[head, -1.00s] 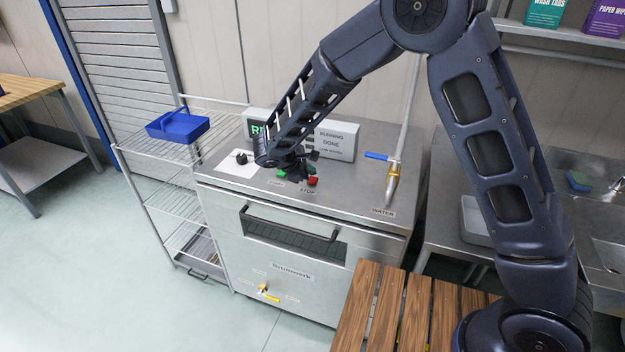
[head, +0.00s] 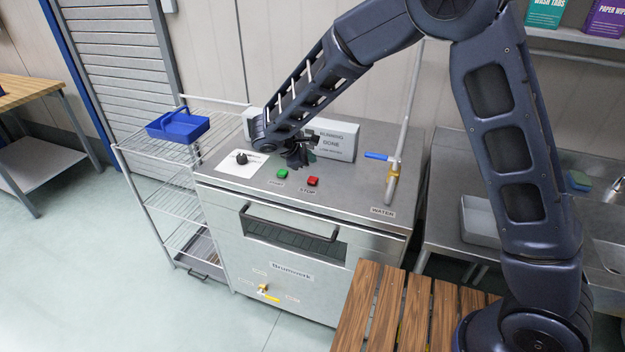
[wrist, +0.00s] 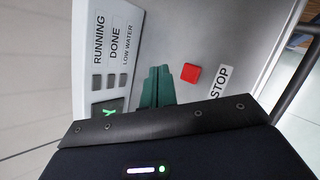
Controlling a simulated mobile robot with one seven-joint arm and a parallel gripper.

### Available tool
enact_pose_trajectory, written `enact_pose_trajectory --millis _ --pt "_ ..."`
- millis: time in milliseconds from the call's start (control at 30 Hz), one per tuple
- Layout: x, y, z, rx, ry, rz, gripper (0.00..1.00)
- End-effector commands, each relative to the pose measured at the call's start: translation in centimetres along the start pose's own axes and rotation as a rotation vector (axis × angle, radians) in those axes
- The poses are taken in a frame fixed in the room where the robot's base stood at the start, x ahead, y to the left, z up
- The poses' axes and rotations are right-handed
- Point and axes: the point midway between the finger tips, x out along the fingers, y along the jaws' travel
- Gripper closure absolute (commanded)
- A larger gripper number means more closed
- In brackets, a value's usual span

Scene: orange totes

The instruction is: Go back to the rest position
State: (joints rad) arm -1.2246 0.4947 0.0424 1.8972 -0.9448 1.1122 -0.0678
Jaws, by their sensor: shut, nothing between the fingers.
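My gripper (head: 297,158) hangs over the top of the steel machine (head: 340,192), behind its green button (head: 282,173) and red STOP button (head: 313,181). In the wrist view its green fingers (wrist: 157,87) are together with nothing between them. The red button (wrist: 190,73) shows just right of the fingers and is apart from them. My arm reaches from the right side of the head view across to the machine.
An indicator panel (head: 335,139) stands at the machine's back, partly hidden by my arm. A black knob (head: 242,158) is on the left, and a water pipe with a blue-handled valve (head: 377,156) on the right. A wire rack (head: 172,203) holds a blue tray (head: 178,126).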

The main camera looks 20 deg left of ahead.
Motion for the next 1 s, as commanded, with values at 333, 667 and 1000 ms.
enact_pose_trajectory --millis 333,667,1000 --pt "0.0 0.0 0.0 0.000 0.000 0.000 1.00" --pt "1.2 1.6 5.7 0.109 -0.007 -0.065 1.00" --pt "3.5 2.6 21.7 0.433 -0.019 -0.243 1.00"
